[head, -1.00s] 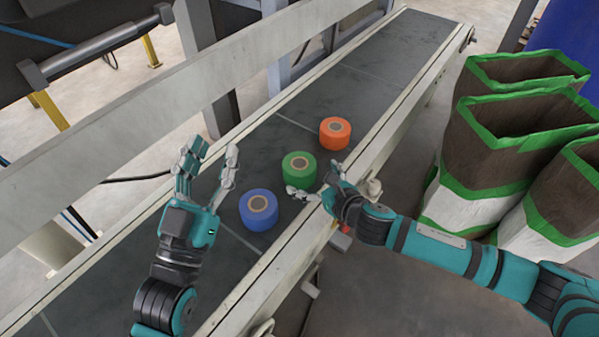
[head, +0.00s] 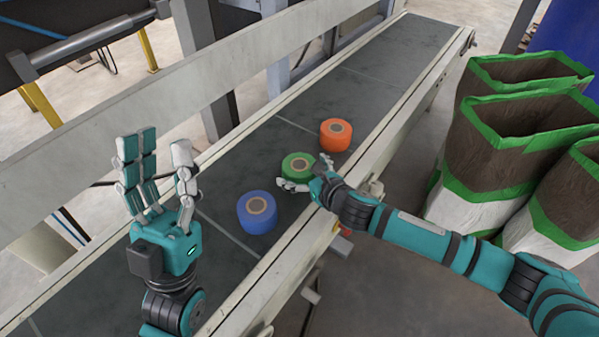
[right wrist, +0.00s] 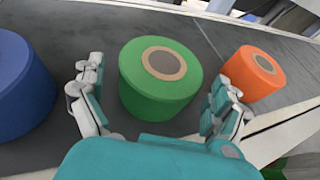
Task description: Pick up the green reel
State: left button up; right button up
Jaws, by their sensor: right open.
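The green reel (head: 297,166) stands upright on the conveyor belt, between a blue reel and an orange reel. In the right wrist view the green reel (right wrist: 158,85) sits between the spread fingers of my right gripper (right wrist: 155,100). In the head view my right gripper (head: 306,179) is at the reel's near side, open, its fingers to either side of it. I cannot tell whether they touch it. My left gripper (head: 160,175) is open and empty, raised over the near left side of the conveyor.
The blue reel (head: 257,212) stands nearer and to the left, the orange reel (head: 335,134) farther and to the right. Pale side rails edge the belt (head: 385,60), which is clear beyond the orange reel. Open bags with green edges (head: 515,150) stand at right.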

jog(key=c, duration=1.1)
jog(key=shift+c, duration=0.7)
jog(key=shift+r, duration=0.15)
